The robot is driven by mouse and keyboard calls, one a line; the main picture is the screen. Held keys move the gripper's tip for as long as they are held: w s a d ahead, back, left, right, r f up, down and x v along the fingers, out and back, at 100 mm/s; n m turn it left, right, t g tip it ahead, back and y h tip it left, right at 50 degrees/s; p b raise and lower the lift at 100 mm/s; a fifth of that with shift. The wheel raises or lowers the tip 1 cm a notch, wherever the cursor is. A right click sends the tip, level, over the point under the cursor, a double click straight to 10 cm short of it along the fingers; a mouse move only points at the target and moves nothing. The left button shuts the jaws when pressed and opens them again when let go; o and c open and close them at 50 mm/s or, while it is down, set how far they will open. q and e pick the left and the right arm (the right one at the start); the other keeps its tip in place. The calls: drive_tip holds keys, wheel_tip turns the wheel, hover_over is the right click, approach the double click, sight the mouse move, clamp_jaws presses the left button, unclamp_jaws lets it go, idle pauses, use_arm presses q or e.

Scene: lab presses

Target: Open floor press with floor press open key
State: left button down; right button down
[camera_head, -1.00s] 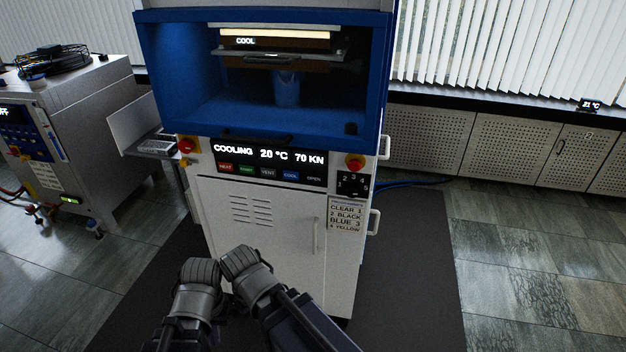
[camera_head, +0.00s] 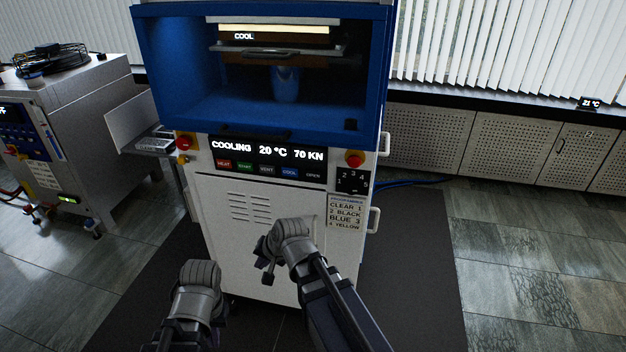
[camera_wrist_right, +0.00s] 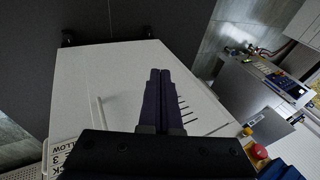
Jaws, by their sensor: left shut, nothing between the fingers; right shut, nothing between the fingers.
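The floor press (camera_head: 355,245) is a white cabinet with a blue upper chamber (camera_head: 160,75). Its panel display (camera_head: 268,152) reads COOLING 20 °C 70 KN. The dark OPEN key (camera_head: 313,175) is at the right end of the key row, right of the blue COOL key. My right gripper (camera_head: 268,276) is in front of the cabinet door, below and left of the OPEN key and apart from it. In the right wrist view its fingers (camera_wrist_right: 160,73) are together and empty. My left gripper (camera_head: 200,275) is lower left; its fingertips are hidden.
Red knobs (camera_head: 355,160) (camera_head: 186,142) flank the panel, with a numbered keypad (camera_head: 352,181) at right. The door handle (camera_head: 317,236) and side handles (camera_head: 375,220) stick out. A grey machine (camera_head: 95,125) stands left. The dark mat (camera_head: 415,270) right of the press is clear.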

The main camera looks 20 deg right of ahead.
drive_tip(key=w+d+r+m+t+h, duration=0.1)
drive_tip(key=w+d+r+m+t, duration=0.2)
drive_tip(key=d+m, duration=0.4)
drive_tip(key=w+d+r+m+t+b, duration=0.1)
drive_tip(key=w+d+r+m+t, duration=0.3)
drive_tip(key=w+d+m, duration=0.2)
drive_tip(key=w+d, duration=0.2)
drive_tip(key=d, duration=0.2)
drive_tip(key=shift+d+r+m+t+h, duration=0.25)
drive_tip(key=shift+r+m+t+h, duration=0.05)
drive_tip(key=shift+r+m+h, duration=0.1)
drive_tip(key=shift+w, duration=0.15)
approach(308, 179)
drive_tip(key=shift+a+x, duration=0.15)
drive_tip(key=shift+x, duration=0.95)
drive_tip(key=shift+a+x, duration=0.1)
drive_tip(key=shift+x, duration=1.05)
drive_tip(key=shift+w+d, duration=0.25)
drive_tip(key=shift+w, duration=0.05)
